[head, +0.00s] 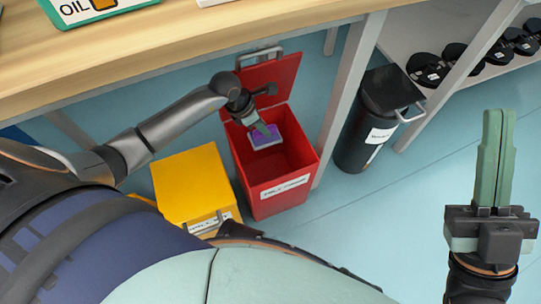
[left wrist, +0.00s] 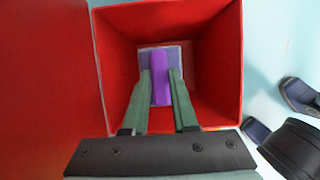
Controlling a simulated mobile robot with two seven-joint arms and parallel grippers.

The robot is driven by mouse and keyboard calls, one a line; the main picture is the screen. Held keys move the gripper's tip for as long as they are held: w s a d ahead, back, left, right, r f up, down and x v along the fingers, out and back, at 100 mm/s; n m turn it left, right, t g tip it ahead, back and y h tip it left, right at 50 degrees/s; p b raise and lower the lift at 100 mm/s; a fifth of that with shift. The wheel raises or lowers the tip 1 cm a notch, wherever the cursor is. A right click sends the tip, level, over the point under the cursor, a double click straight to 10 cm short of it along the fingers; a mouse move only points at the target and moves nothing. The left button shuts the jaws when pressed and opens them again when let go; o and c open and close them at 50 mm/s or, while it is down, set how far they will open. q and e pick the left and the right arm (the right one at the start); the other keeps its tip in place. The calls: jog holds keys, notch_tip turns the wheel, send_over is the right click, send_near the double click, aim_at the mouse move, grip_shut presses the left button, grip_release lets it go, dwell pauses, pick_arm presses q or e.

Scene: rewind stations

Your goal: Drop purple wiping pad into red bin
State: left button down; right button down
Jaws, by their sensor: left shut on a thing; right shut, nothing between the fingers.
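The purple wiping pad (head: 265,135) is between the fingers of my left gripper (head: 262,127), over the opening of the red bin (head: 277,192). The red bin's lid (head: 272,76) stands open at the back. In the left wrist view the pad (left wrist: 160,80) has a purple ridge on a flatter greyish-purple base, and the green fingers of my left gripper (left wrist: 160,78) are shut on the ridge. The red walls of the bin (left wrist: 120,68) surround the pad in that view. My right gripper (head: 497,114) is shut and empty at the right, pointing up.
A yellow bin (head: 190,187) with a closed lid stands left of the red bin. A black bin (head: 370,118) stands to the right, past a table leg (head: 345,90). The wooden tabletop (head: 190,40) overhangs behind. Blue floor (head: 385,210) is clear at right.

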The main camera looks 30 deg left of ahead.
pick_arm(q)
jog(key=shift+f, duration=0.6)
pick_arm(e)
jog(key=shift+f, duration=0.6)
pick_arm(q)
jog(key=shift+r, duration=0.1)
jog(key=c, duration=0.6)
grip_release()
jog(key=shift+r, duration=0.1)
pick_arm(e)
jog(key=shift+r, duration=0.1)
